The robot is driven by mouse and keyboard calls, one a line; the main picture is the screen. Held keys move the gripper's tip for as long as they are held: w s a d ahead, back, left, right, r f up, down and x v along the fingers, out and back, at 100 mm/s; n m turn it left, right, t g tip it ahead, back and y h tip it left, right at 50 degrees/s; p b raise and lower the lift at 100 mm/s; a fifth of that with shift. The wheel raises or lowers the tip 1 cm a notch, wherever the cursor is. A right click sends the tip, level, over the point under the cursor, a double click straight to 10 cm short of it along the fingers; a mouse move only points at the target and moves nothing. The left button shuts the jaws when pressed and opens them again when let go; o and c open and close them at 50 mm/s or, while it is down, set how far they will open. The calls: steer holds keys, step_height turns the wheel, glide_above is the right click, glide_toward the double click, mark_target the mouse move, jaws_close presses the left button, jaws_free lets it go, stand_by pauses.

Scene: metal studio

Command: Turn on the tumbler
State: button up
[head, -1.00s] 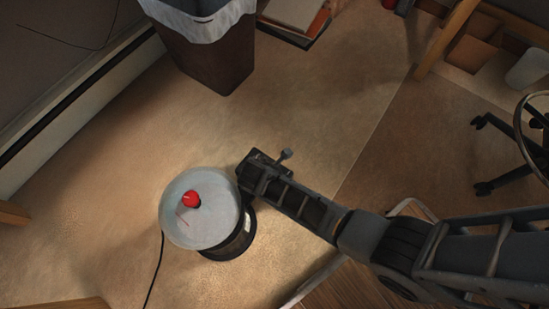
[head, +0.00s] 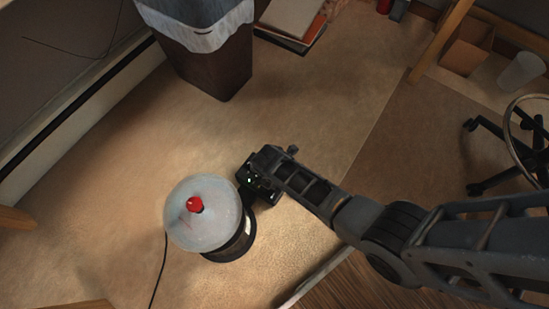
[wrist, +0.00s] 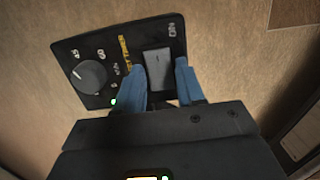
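The tumbler (head: 205,232) stands on the floor in the head view, with a pale round top, a red knob (head: 195,204) and a dark base. Its black control panel (wrist: 101,43) fills the upper left of the wrist view, with a round dial (wrist: 88,77) and a grey rocker switch (wrist: 158,71). My gripper (wrist: 163,86) is open, its two blue fingers apart at either side of the switch's lower part. I cannot tell whether they touch it. A small green light (wrist: 113,102) shows at the panel's lower edge. The gripper's body hides what lies below.
A brown bin (head: 215,68) with a pale liner stands behind the tumbler. A black cord (head: 160,270) runs from the tumbler's left side. A wheeled chair (head: 520,150) is at the right. The floor between the bin and the tumbler is clear.

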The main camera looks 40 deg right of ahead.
steer(key=o, duration=0.3)
